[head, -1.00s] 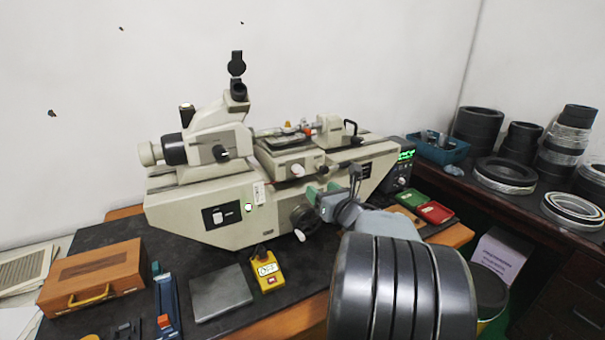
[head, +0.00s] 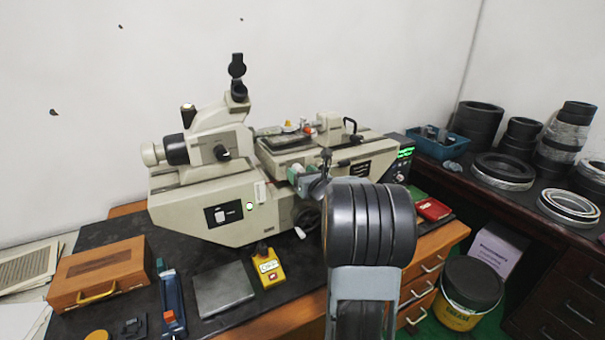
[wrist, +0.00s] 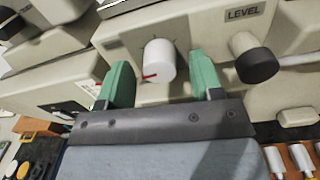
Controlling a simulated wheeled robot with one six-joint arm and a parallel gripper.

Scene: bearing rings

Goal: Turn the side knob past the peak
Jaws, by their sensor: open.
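A white round knob (wrist: 160,58) with a red mark on its lower left edge sticks out of the cream front panel of the measuring machine (head: 205,205). My gripper (wrist: 160,66) is open, with one green finger on each side of the knob. Gaps show between the knob and both fingers in the wrist view. Whether the fingertips reach past the knob's face cannot be told. In the head view my gripper (head: 302,171) is at the machine's front, and it largely covers the knob.
A black knob (wrist: 256,62) under a LEVEL label sits close to the right of the fingers. A yellow device (head: 268,268), a grey plate (head: 222,290) and a wooden case (head: 98,275) lie on the dark mat. A green display (head: 404,152) stands right of the machine.

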